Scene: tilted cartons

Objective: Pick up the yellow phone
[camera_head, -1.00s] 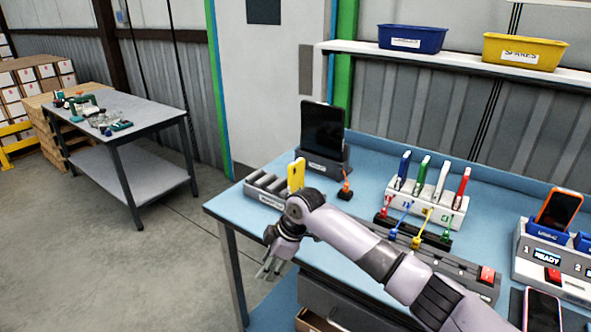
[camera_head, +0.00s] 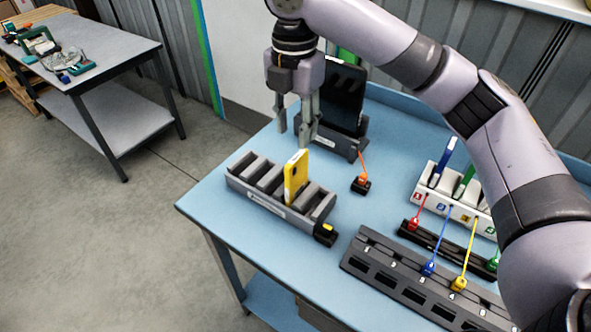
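The yellow phone (camera_head: 296,177) stands upright in a slot of the grey rack (camera_head: 268,205) near the left corner of the blue table. My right gripper (camera_head: 294,138) hangs above the rack, fingers pointing down, just above the phone's top edge in the picture. Its fingers are apart with a gap between them, and nothing is held. I cannot tell exactly how far it is from the phone. My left gripper does not show.
A dark tablet in a stand (camera_head: 342,98) is behind the gripper. An orange-tipped cable stands in a small black base (camera_head: 361,184) right of the rack. A dark slotted strip (camera_head: 400,280) and a white dock (camera_head: 450,203) with coloured sticks lie further right. The blue tabletop (camera_head: 330,255) has clear patches.

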